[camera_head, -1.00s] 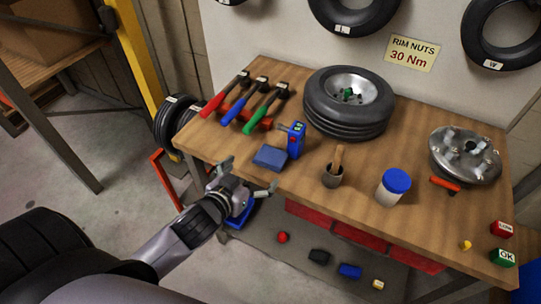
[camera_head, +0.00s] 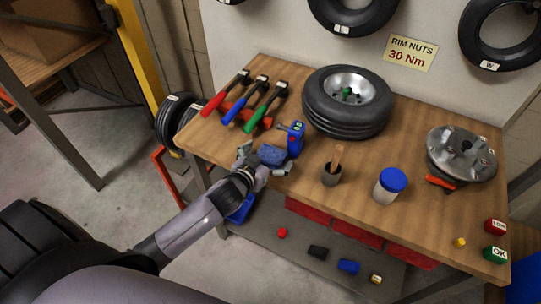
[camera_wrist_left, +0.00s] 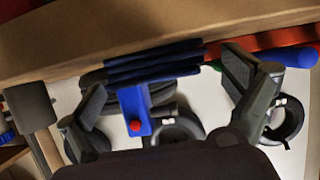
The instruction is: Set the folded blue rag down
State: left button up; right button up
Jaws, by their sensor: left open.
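The folded blue rag (camera_head: 271,154) lies on the wooden bench (camera_head: 300,181) near its front left edge. My left gripper (camera_head: 262,160) is at the bench edge, open, with one finger on either side of the rag. In the left wrist view the layered edge of the rag (camera_wrist_left: 155,62) shows between the spread fingers of the left gripper (camera_wrist_left: 165,95). Whether the fingers touch the rag I cannot tell. My right gripper is not in view.
A blue device (camera_head: 296,138) stands just behind the rag, close to it. A tire (camera_head: 347,115) lies further back.

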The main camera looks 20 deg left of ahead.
pick_arm(q)
jog(key=shift+c, duration=0.3)
jog(key=c, duration=1.2)
jog(key=shift+r, duration=0.15)
